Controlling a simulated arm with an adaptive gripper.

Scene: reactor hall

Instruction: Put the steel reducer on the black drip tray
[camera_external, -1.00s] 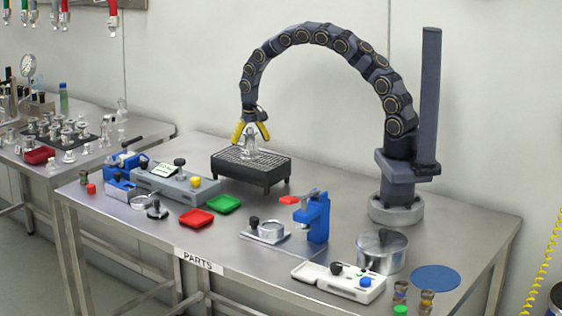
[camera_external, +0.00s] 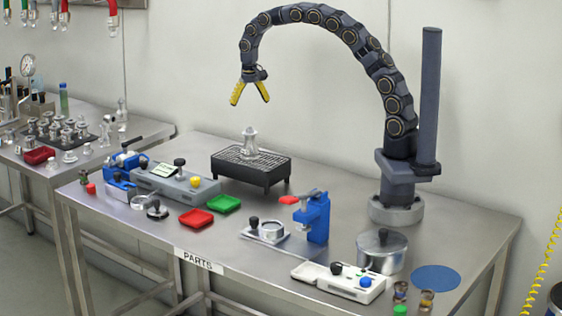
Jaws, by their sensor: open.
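The steel reducer (camera_external: 250,141) stands upright on the grate of the black drip tray (camera_external: 254,179), near the middle of its top. The tray sits toward the back of the steel table. My gripper (camera_external: 250,101) has yellow fingers, spread open and empty. It hangs in the air above the reducer, clearly apart from it.
A red dish (camera_external: 196,219) and a green dish (camera_external: 224,204) lie in front of the tray. A grey scale (camera_external: 172,184) is to its left, and a blue press (camera_external: 316,218) to the front right. A lidded pot (camera_external: 382,253) stands farther right. The table between tray and my base is clear.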

